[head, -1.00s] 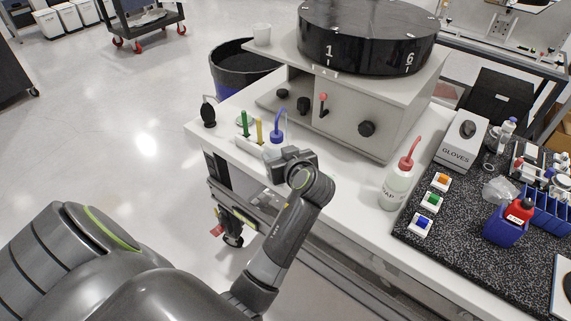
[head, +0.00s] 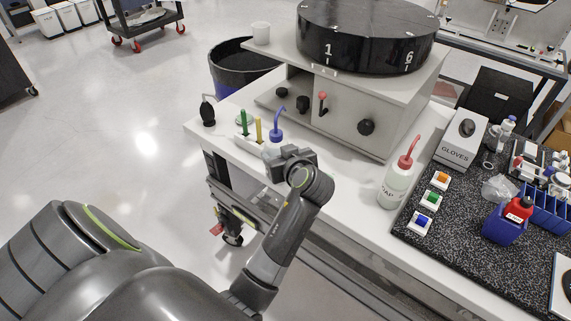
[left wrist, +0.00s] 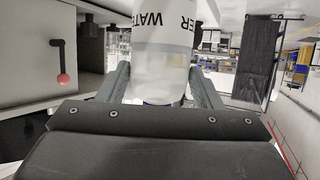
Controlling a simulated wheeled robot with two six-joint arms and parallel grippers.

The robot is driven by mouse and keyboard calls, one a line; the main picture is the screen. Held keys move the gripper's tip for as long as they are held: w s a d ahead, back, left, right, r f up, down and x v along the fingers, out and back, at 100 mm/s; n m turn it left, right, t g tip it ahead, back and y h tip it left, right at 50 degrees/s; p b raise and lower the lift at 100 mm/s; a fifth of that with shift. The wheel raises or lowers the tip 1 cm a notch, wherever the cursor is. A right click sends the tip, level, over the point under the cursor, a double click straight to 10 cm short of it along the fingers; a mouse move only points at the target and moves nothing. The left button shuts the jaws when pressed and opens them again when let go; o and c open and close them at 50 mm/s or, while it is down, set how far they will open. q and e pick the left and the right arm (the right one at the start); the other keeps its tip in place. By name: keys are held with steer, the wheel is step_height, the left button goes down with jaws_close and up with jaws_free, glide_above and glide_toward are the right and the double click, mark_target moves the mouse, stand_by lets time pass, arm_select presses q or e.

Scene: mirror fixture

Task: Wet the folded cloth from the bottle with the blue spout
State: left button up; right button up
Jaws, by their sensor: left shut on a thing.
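The bottle with the blue spout (head: 277,134) stands upright near the back left of the white bench, its body mostly hidden by my left gripper (head: 287,160). In the left wrist view the clear bottle (left wrist: 160,65), lettered WATER, sits between the two fingers of my left gripper (left wrist: 160,88), which is shut on it. Whether its base touches the bench is hidden. I cannot make out a folded cloth in either view. My right gripper is not in view.
A red-spouted bottle (head: 396,184) stands to the right on the bench (head: 350,205). Behind is a grey machine (head: 350,115) with a black drum. Green and yellow tools (head: 259,130) stand close left of the blue spout. A speckled mat (head: 450,245) with small boxes lies at right.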

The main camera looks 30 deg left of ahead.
mark_target(279, 143)
arm_select(q)
steer(key=shift+r, duration=0.1)
steer(key=shift+r+p, duration=1.4)
steer(key=shift+r, duration=0.1)
